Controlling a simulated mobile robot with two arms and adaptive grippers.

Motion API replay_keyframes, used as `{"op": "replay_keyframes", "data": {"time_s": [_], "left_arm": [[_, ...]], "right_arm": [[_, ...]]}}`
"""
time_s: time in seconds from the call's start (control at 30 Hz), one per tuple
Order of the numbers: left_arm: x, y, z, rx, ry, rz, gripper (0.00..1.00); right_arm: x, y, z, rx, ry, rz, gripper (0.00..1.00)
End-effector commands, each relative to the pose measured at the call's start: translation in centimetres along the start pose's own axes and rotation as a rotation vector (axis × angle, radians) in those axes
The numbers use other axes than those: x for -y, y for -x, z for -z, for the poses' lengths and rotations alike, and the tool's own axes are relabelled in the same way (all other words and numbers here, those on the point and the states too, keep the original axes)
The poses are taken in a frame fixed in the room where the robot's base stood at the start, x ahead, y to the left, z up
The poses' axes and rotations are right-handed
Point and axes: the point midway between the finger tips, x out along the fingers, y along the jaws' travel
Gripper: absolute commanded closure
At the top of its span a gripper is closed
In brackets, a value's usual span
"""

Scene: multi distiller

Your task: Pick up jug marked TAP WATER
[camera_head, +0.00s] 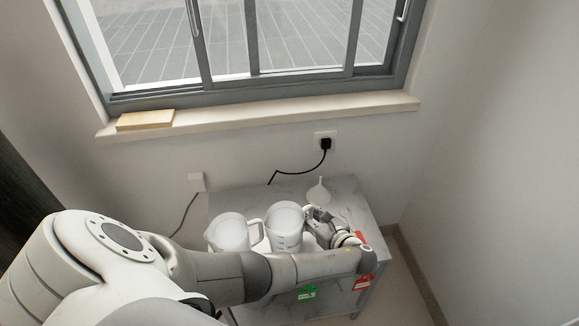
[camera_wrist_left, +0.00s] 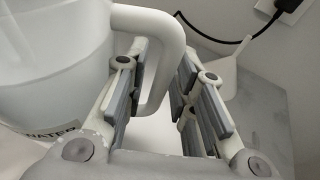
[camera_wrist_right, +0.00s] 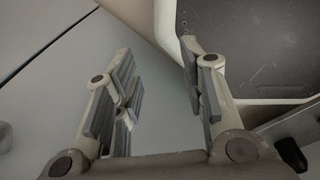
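Two white translucent jugs stand side by side on a small marble-topped table. The right jug (camera_head: 285,226) has its handle toward my left gripper (camera_head: 318,225). In the left wrist view, this jug (camera_wrist_left: 50,75) shows a label of which "WATER" can be read; the rest is cut off. Its handle (camera_wrist_left: 163,60) is between the open fingers of my left gripper (camera_wrist_left: 160,95), with a gap visible beside it. The left jug (camera_head: 229,234) has its handle on its right side; no label on it is readable. My right gripper (camera_wrist_right: 160,95) is open and empty.
A white funnel (camera_head: 318,192) lies behind my left gripper on the marble table (camera_head: 345,192). A black plug and cable (camera_head: 325,145) are on the wall behind. Green (camera_head: 307,292) and red (camera_head: 362,283) tags show at the front. A dark surface with a pale rim (camera_wrist_right: 255,45) is near my right gripper.

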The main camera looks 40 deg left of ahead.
Motion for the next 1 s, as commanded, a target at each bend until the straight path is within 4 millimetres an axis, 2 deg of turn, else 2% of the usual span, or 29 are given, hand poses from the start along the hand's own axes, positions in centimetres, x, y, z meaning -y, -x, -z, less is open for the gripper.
{"op": "replay_keyframes", "data": {"time_s": [0.17,0.3,0.37,1.0], "left_arm": [[0.0,0.02,0.01,0.0,0.0,0.0,0.77],[0.0,0.04,0.02,0.0,0.0,0.0,0.95],[0.0,0.04,0.02,0.0,0.0,0.0,1.0],[0.17,0.09,-0.13,0.001,0.006,0.004,1.0]], "right_arm": [[-0.03,0.0,0.1,-0.002,0.0,0.0,0.62],[-0.04,0.0,0.12,-0.002,0.0,0.0,0.62],[-0.03,0.0,0.14,-0.002,0.0,0.0,0.62],[0.0,0.01,0.2,-0.003,0.0,0.0,0.62]]}}
